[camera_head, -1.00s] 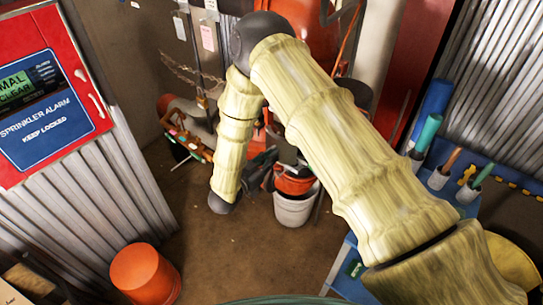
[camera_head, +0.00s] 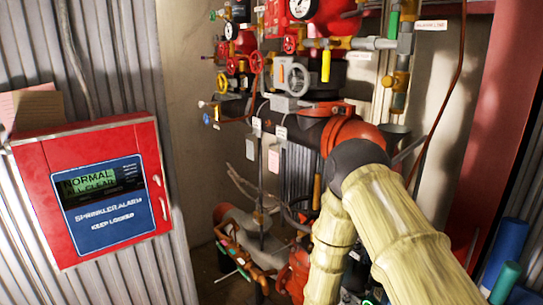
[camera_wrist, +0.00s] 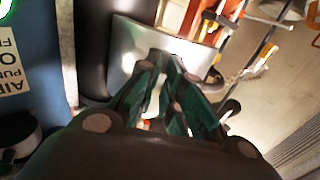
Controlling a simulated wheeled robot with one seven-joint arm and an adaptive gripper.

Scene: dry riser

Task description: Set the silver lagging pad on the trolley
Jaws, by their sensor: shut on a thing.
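In the wrist view, my gripper (camera_wrist: 165,68) has its dark green fingers closed around a silver lagging pad (camera_wrist: 128,42). The pad shows as a pale, shiny sheet beyond and between the fingertips; its lower part is hidden by the fingers. In the head view only my arm shows at the lower right, and the gripper and pad are out of the picture. I cannot make out the trolley for certain in either current view.
A red sprinkler alarm box (camera_head: 100,190) hangs on corrugated wall at left. Valves and pipes (camera_head: 290,80) crowd the wall ahead, close behind my arm. Blue and green rolls (camera_head: 503,255) stand at lower right. In the wrist view, a blue labelled surface (camera_wrist: 40,75) lies at left.

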